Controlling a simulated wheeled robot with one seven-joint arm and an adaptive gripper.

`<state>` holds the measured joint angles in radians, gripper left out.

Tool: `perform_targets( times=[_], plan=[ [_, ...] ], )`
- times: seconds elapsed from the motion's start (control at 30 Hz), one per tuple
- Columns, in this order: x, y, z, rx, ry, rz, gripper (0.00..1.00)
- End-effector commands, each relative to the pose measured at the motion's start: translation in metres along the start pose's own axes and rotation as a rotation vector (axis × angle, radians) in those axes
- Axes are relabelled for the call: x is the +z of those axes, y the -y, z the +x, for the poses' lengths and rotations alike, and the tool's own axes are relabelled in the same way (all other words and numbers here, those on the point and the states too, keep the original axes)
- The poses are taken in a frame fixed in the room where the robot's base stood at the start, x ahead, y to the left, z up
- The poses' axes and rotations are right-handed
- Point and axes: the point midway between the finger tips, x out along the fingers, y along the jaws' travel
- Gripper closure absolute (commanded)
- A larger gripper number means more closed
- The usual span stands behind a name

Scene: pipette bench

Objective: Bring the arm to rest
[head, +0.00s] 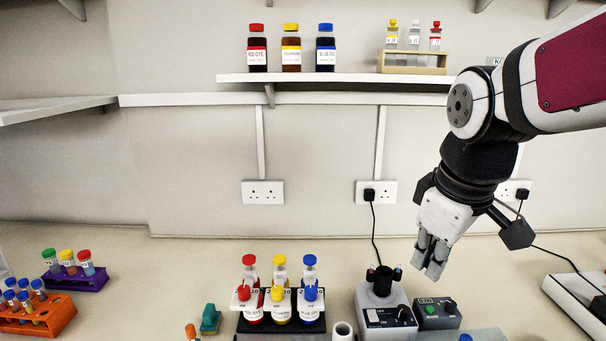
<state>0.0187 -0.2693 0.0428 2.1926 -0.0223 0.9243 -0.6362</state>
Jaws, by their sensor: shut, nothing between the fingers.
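My gripper (430,258) hangs from my arm on the right side of the head view, fingers pointing down. It is shut and empty. It is in the air, in front of the wall and above a small dark control box (437,314) and a grey bench device (384,307) with a black top socket. I cannot tell its exact height over them. No contact with either shows.
A black rack (281,327) with red, yellow and blue capped bottles stands at front centre. Purple (79,280) and orange (40,316) tube racks are at left. A wall shelf (340,78) holds dye bottles and a wooden vial rack (412,63). The bench is clear behind the purple rack.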

Motion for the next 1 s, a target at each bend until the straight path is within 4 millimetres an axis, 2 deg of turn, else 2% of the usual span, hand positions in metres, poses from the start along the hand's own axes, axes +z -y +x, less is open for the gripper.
perform_targets(
  times=[0.03, 0.2, 0.43, 0.6, 1.0],
  plan=[
    [0.012, 0.008, -0.01, 0.015, -0.022, 0.071, 1.0],
    [0.05, 0.035, -0.029, 0.043, -0.09, 0.335, 1.0],
    [0.086, 0.062, -0.035, 0.047, -0.165, 0.598, 1.0],
    [0.095, 0.069, -0.034, 0.043, -0.184, 0.67, 1.0],
    [0.095, 0.069, -0.034, 0.043, -0.185, 0.671, 1.0]
  ],
)
